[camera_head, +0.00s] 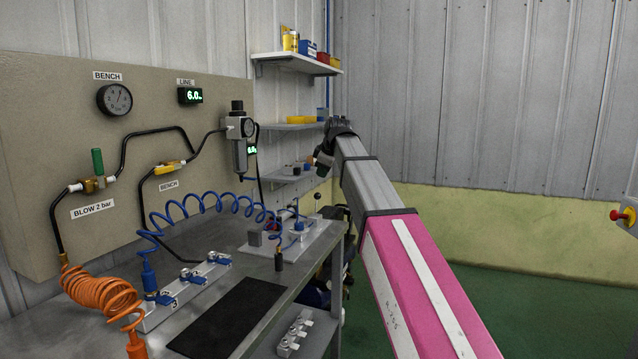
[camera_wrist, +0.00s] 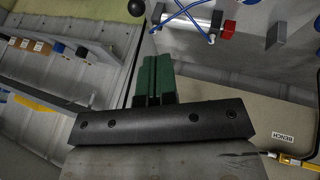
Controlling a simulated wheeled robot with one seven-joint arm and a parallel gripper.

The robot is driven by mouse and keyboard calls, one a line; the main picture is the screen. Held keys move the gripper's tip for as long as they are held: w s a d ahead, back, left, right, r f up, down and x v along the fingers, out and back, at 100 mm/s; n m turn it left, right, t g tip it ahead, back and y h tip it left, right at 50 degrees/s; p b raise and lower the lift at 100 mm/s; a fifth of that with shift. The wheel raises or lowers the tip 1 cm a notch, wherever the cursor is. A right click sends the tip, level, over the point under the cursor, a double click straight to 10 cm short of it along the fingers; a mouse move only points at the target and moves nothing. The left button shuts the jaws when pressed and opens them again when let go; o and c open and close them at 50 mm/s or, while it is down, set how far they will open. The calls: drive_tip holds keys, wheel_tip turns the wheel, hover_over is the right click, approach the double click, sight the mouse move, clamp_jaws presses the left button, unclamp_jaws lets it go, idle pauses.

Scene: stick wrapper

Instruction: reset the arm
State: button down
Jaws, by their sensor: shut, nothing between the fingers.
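My arm reaches from the lower right of the head view to the middle, with a pink link and a grey link. My gripper (camera_head: 324,160) is at its far end, small and dark, beside the wall shelves and above the far right end of the bench. In the wrist view my gripper (camera_wrist: 154,78) shows as two green fingers pressed together with nothing between them. The view past the fingertips is partly hidden by the gripper body.
A metal bench (camera_head: 215,295) with a black mat (camera_head: 230,318), a blue coiled hose (camera_head: 205,203) and an orange coiled hose (camera_head: 103,295) stands at left. Shelves (camera_head: 295,62) hang on the back wall. Green floor (camera_head: 560,310) lies open at right, near a red stop button (camera_head: 615,215).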

drive_tip(key=s+d+f+m+g+h, duration=0.1)
drive_tip(key=s+d+f+m, duration=0.25)
drive_tip(key=f, duration=0.65)
drive_tip(key=s+d+f+m+g, duration=0.1)
drive_tip(key=s+d+f+m, duration=0.2)
drive_tip(key=f, duration=0.8)
drive_tip(key=s+d+f+m+h, duration=0.1)
drive_tip(key=s+d+f, duration=0.35)
drive_tip(key=f, duration=0.55)
drive_tip(key=s+d+f+m+g, duration=0.1)
drive_tip(key=s+d+f+m, duration=0.1)
drive_tip(key=s+f, duration=0.4)
drive_tip(key=s+d+f+m+g, duration=0.1)
drive_tip(key=s+d+f+m, duration=0.2)
drive_tip(key=s+f, duration=0.3)
drive_tip(key=s+d+f+m+g+h, duration=0.1)
drive_tip(key=s+d+f+m, duration=0.1)
drive_tip(key=s+d+f, duration=0.2)
wheel_tip(320, 180, down, 5)
drive_tip(key=shift+s+d+r, duration=0.15)
drive_tip(key=shift+s+d, duration=0.05)
drive_tip(key=shift+s, duration=0.75)
